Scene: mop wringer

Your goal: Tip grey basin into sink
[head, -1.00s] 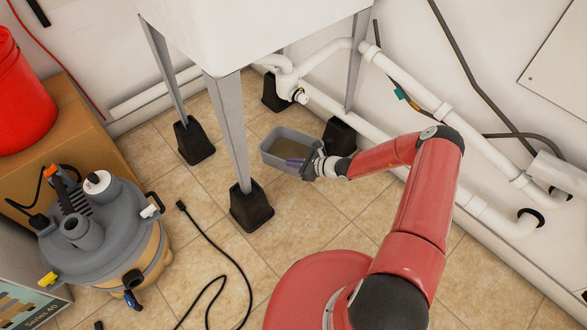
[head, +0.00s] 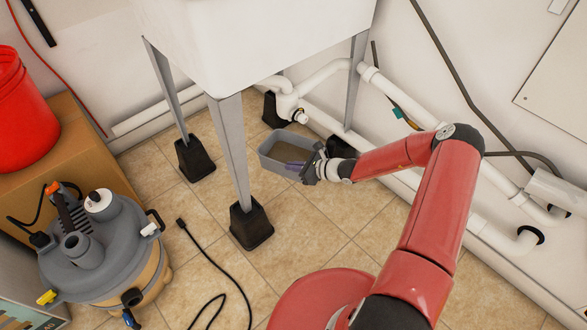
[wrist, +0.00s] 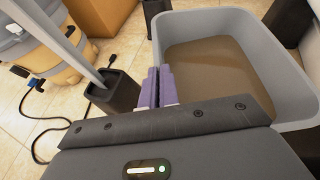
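The grey basin (head: 268,160) is a rectangular tub with murky brown water in it. It is below the white sink (head: 250,40), between the sink's legs and the wall pipes, and looks roughly level. In the wrist view the basin (wrist: 262,50) fills the upper right. The purple fingers (wrist: 158,88) of my gripper are close together on its left wall, shut on the rim. The sink's inside is out of view.
Metal sink legs (head: 232,150) with black feet (head: 250,224) stand left of the basin. White pipes (head: 400,95) run along the wall behind. A grey vacuum (head: 95,250), a black cord (head: 215,260) and a red bucket (head: 20,115) are at left. Open tile lies in front.

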